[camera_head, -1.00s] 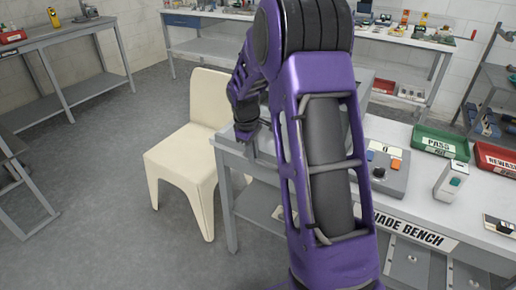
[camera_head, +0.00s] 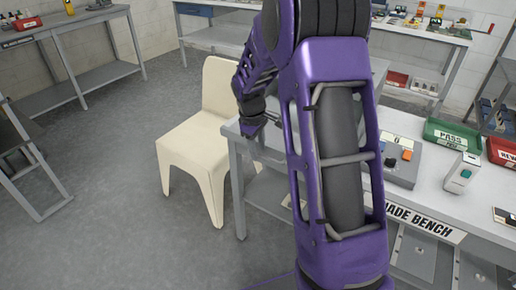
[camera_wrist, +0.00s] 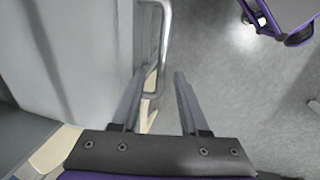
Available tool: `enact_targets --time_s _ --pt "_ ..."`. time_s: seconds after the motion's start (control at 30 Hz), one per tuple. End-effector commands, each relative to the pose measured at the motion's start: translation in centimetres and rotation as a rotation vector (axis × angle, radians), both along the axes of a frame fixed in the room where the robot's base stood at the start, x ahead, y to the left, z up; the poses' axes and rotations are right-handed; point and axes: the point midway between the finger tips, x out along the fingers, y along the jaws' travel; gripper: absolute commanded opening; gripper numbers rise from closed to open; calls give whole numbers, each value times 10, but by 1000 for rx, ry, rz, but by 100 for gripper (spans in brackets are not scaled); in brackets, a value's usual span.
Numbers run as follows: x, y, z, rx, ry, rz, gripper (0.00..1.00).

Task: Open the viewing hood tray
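My gripper (camera_wrist: 166,85) is open in the wrist view, with its two dark fingers apart. A thin metal bar handle (camera_wrist: 166,30) stands out from a pale grey body (camera_wrist: 75,45), which seems to be the viewing hood tray. The handle's near end lies between the fingertips as seen in the picture; I cannot tell whether either finger touches it. In the head view my gripper (camera_head: 253,127) is at the left end of the bench, small and partly dark. My purple arm hides the hood and tray there.
A cream chair (camera_head: 192,150) stands close to the left of the bench (camera_head: 435,195). On the bench are a grey control box (camera_head: 397,165), a green bin (camera_head: 452,135) marked PASS and a red bin (camera_head: 503,152). Open floor lies to the left.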

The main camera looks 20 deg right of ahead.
Motion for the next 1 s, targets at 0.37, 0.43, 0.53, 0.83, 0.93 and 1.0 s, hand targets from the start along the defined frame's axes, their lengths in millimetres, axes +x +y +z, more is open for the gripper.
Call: enact_targets --time_s 0.37,0.43,0.53,0.83,0.93,1.0 --pt "-1 1 7 -1 -1 0 45" --pt "-1 2 16 -1 -2 0 45" --pt "-3 5 37 -1 -4 1 45" --pt "-12 16 110 -1 -4 2 45" --pt "-15 19 131 0 -3 0 45" --pt "-16 21 144 0 -3 0 45"
